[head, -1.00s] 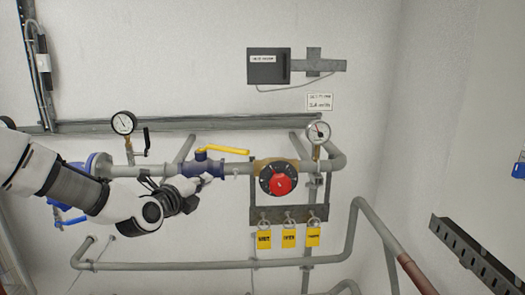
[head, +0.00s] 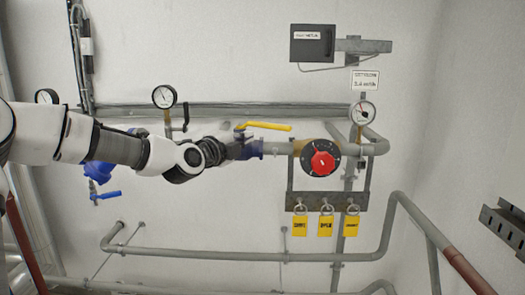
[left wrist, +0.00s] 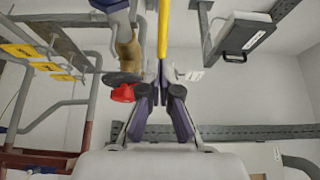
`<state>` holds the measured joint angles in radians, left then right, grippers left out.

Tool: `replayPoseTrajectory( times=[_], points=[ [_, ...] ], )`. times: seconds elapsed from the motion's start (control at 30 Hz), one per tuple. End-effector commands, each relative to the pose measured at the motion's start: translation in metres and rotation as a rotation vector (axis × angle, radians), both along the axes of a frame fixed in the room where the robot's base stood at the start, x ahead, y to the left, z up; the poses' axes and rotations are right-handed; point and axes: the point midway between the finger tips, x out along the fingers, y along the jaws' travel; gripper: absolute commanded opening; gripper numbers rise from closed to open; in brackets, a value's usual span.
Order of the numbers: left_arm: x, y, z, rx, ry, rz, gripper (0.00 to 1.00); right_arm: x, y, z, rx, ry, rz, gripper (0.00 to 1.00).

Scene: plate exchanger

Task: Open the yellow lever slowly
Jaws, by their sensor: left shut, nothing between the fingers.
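The yellow lever (head: 263,126) sits on top of the blue valve (head: 252,150) and points right, roughly along the pipe. My left gripper (head: 232,148) is in front of the valve's left part, just below the lever's pivot end, and hides part of the valve. In the left wrist view the yellow lever (left wrist: 166,30) runs from the top edge down to just beyond the fingertips of my left gripper (left wrist: 162,72). The fingers are shut and empty; I cannot tell whether they touch the lever. My right gripper is not in view.
Right of the valve is a red knob (head: 322,160) on a black dial. Yellow padlocks (head: 325,228) hang below it. Gauges (head: 164,97) stand on the pipe. A grey box (head: 312,43) is above. A lower pipe (head: 220,256) crosses below. The wall between the pipes is mostly clear.

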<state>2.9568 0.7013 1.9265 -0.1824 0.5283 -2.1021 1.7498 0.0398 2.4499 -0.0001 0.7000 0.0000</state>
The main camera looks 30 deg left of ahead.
Motion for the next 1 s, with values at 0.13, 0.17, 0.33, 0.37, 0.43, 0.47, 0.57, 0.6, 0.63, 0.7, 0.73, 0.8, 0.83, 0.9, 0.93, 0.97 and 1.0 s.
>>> replayPoseTrajectory(
  times=[0.13, 0.17, 0.33, 0.37, 0.43, 0.47, 0.57, 0.6, 0.63, 0.7, 0.73, 0.8, 0.83, 0.9, 0.93, 0.97, 1.0],
  points=[
    [0.026, 0.000, -0.008, 0.008, 0.000, 0.002, 0.00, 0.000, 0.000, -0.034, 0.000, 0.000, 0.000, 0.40],
    [0.032, 0.001, 0.004, 0.007, 0.003, 0.003, 0.00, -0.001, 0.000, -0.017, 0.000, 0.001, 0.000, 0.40],
    [0.062, 0.002, 0.006, 0.004, 0.005, 0.002, 0.00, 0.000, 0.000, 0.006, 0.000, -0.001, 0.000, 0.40],
    [0.067, 0.002, 0.006, 0.005, 0.004, 0.001, 0.00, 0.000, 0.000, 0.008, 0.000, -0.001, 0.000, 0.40],
    [0.076, 0.003, 0.005, 0.003, 0.003, 0.001, 0.00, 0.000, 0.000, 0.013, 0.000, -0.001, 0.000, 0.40],
    [0.079, 0.003, 0.004, 0.004, 0.002, 0.001, 0.00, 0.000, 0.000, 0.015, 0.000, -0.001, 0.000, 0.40],
    [0.086, 0.003, 0.002, 0.002, 0.001, 0.001, 0.00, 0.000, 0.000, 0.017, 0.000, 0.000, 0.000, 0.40],
    [0.087, 0.003, 0.002, 0.002, 0.001, 0.001, 0.00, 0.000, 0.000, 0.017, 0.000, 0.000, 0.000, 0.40],
    [0.087, 0.003, 0.001, 0.002, 0.000, 0.000, 0.00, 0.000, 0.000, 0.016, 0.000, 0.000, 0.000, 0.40],
    [0.087, 0.003, 0.001, 0.001, 0.000, 0.000, 0.00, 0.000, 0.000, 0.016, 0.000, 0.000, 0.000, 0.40],
    [0.087, 0.003, 0.000, 0.001, 0.000, 0.000, 0.00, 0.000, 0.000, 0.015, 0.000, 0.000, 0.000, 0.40],
    [0.087, 0.003, 0.000, 0.001, 0.000, 0.000, 0.00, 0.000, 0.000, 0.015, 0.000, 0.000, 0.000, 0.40],
    [0.087, 0.003, 0.000, 0.001, 0.000, 0.000, 0.00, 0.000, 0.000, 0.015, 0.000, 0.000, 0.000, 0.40],
    [0.087, 0.003, 0.000, 0.001, 0.000, 0.001, 0.00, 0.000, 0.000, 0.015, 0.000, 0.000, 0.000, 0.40],
    [0.088, 0.003, 0.000, 0.002, 0.001, 0.001, 0.00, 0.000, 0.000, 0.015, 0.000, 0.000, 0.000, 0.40],
    [0.089, 0.002, 0.000, 0.002, 0.001, 0.002, 0.00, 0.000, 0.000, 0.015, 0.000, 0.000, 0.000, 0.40],
    [0.091, 0.000, 0.000, 0.002, 0.002, 0.004, 0.00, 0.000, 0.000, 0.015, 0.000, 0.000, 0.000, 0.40]
  ],
)
